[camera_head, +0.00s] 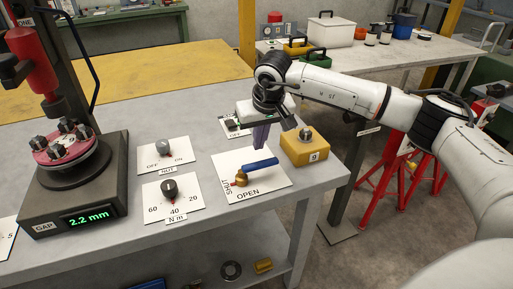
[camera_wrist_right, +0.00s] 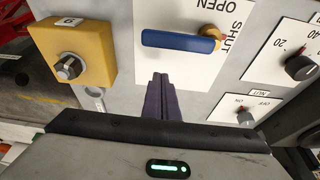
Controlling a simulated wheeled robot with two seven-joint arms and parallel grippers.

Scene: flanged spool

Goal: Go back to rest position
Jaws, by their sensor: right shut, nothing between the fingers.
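My right gripper (camera_head: 261,138) is above the bench, just behind the blue lever (camera_head: 260,167). Its dark purple fingers are shut together with nothing between them, also seen in the right wrist view (camera_wrist_right: 163,90). The lever is on a white plate marked OPEN and SHUT and lies alongside the word OPEN. The fingers look apart from the lever (camera_wrist_right: 180,41). A red flanged spool (camera_head: 68,148) with several bolts sits on the dark gauge base (camera_head: 105,180), which reads 2.2 mm. My left gripper is not in view.
A yellow block (camera_head: 304,152) with a bolt stands right of my right gripper. A torque dial (camera_head: 169,188) and NUT switch (camera_head: 164,148) are left of the lever. A red press head (camera_head: 38,75) hangs over the spool. The yellow mat (camera_head: 130,55) behind is clear.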

